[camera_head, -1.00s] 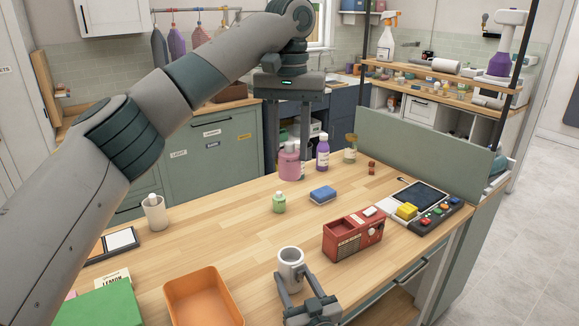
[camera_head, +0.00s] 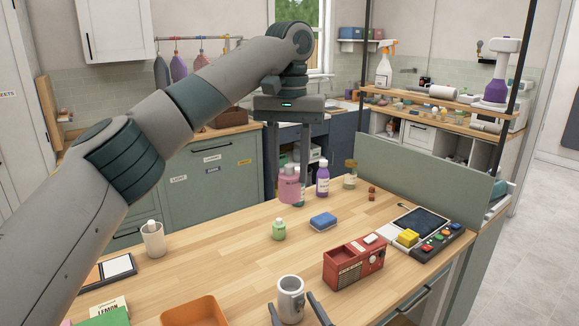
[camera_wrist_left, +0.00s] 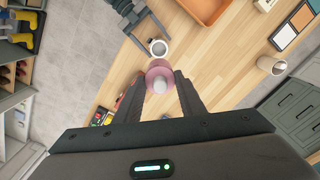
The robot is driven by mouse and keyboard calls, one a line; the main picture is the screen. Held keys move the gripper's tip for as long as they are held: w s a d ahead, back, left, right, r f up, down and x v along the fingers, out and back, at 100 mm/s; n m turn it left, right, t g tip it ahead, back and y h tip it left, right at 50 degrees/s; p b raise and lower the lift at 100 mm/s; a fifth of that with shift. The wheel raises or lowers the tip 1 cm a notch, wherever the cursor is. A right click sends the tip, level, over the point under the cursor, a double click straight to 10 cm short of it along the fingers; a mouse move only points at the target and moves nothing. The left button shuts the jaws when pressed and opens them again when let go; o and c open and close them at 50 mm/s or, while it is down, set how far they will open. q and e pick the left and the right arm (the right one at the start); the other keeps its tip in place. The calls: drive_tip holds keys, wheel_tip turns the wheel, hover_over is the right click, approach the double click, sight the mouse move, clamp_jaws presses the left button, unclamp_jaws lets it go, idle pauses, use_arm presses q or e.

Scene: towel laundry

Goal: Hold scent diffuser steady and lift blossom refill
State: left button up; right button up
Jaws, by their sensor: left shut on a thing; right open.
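My left gripper (camera_head: 289,172) is shut on a pink bottle (camera_head: 289,190), likely the blossom refill, at the far side of the table. In the left wrist view the pink bottle (camera_wrist_left: 159,70) shows between the fingers, with its pale cap towards the camera. The bottle looks upright; any small gap beneath it is hard to tell. A pale grey, open-topped cup (camera_head: 290,291), likely the scent diffuser, stands near the front edge. My right gripper (camera_head: 292,303) is open, its fingers on either side of the cup; contact is unclear.
A blue sponge (camera_head: 323,221), red box (camera_head: 345,268) and control panel (camera_head: 440,240) lie rightward. A white cup (camera_head: 153,240) and orange tray (camera_head: 190,312) are left.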

drive_tip(key=shift+s, duration=0.1)
drive_tip(key=v, duration=1.1)
drive_tip(key=shift+s+d, duration=0.15)
drive_tip(key=shift+s, duration=0.2)
use_arm(q)
drive_tip(key=shift+s+f, duration=0.1)
use_arm(e)
drive_tip(key=shift+s+f, duration=0.1)
